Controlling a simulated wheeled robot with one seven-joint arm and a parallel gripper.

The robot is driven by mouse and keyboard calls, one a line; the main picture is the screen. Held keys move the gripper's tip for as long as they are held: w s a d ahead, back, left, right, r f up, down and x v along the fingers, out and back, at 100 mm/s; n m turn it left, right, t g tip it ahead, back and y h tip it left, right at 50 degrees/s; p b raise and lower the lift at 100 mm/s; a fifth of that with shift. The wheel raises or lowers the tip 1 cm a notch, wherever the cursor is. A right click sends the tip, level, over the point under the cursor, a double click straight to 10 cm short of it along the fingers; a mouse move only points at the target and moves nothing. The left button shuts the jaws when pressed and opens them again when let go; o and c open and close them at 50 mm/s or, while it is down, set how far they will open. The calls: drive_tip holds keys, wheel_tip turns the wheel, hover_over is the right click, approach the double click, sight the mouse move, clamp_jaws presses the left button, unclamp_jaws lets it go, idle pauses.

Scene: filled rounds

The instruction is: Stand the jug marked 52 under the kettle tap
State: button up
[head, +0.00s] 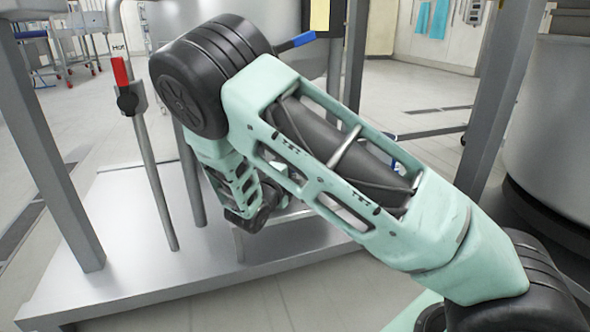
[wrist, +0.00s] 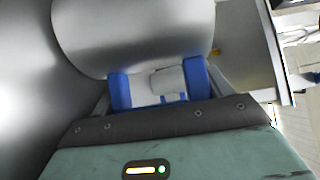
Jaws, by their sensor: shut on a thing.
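In the wrist view, my gripper (wrist: 157,88) has its two blue fingertips shut on a pale grey piece, apparently a handle. Just beyond it is a rounded steel body (wrist: 130,40), which appears to be the jug. No number 52 shows on it. In the head view, my bent arm hides the gripper and the jug. The steel kettle (head: 285,75) stands behind my arm. A blue lever (head: 295,43), apparently on the kettle tap, sticks out beside my arm's elbow. The spout is hidden, so I cannot tell where the jug stands relative to it.
A steel platform (head: 110,255) lies low under the kettle, with grey posts (head: 50,150) around it. A pipe with a red-handled valve (head: 122,85) marked HOT rises at left. Another large steel vessel (head: 555,120) stands at right.

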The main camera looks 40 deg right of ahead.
idle(0.4)
drive_tip(key=o, duration=1.1)
drive_tip(key=shift+f, duration=0.15)
drive_tip(key=shift+r, duration=0.2)
wheel_tip(320, 180, up, 3)
drive_tip(key=p, duration=0.5)
drive_tip(key=shift+r+p, duration=0.15)
drive_tip(key=shift+p, duration=0.2)
drive_tip(key=shift+s+a+r+p, duration=0.35)
drive_tip(key=shift+s+p, duration=0.75)
drive_tip(key=shift+s, duration=0.2)
drive_tip(key=shift+s+a+r+p, duration=0.3)
drive_tip(key=shift+s+a+p, duration=0.1)
drive_tip(key=shift+s+p, duration=0.75)
drive_tip(key=shift+s+a+r+p, duration=0.35)
drive_tip(key=shift+s+p, duration=0.65)
drive_tip(key=shift+s, duration=0.4)
